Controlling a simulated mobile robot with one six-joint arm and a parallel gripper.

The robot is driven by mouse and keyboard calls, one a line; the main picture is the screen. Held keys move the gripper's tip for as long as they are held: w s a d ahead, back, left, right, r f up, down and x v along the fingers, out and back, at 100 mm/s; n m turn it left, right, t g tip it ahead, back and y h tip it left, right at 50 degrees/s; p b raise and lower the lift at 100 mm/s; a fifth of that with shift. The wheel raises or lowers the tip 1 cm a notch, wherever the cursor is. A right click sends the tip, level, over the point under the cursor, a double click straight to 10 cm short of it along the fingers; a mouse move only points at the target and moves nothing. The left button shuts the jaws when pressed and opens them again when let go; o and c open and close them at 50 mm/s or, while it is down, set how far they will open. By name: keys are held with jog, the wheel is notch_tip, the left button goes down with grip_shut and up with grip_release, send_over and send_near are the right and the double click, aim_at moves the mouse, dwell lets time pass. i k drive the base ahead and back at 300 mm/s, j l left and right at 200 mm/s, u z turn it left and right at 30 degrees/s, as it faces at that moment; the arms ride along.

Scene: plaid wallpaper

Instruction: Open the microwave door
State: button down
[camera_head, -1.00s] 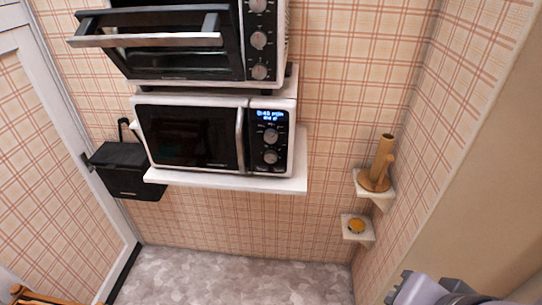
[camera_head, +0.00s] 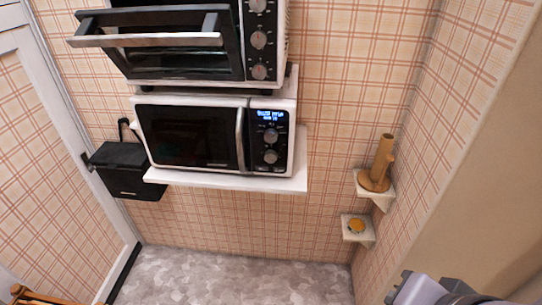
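The microwave (camera_head: 191,136) is white with a dark door window and sits on a white wall shelf. Its door looks closed. A vertical silver handle (camera_head: 240,139) is on the right side of the door, beside a black control panel (camera_head: 270,139) with a lit display and two knobs. Part of my arm shows at the bottom right edge, well away from the microwave. My gripper's fingers cannot be seen.
A toaster oven (camera_head: 185,50) stands just above the microwave, its door ajar. A black box (camera_head: 127,170) hangs at the left. Small corner shelves (camera_head: 358,228) hold a wooden holder (camera_head: 379,165) and a round orange item. The floor (camera_head: 240,275) below is clear.

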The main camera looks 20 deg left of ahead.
aim_at(171, 141)
jog(key=u, duration=1.6)
jog(key=i+l+z, duration=0.1)
jog(key=l+z, duration=0.2)
jog(key=z, duration=0.2)
jog(key=i+l+z, duration=0.15)
jog(key=z, duration=0.35)
jog(key=l, duration=0.1)
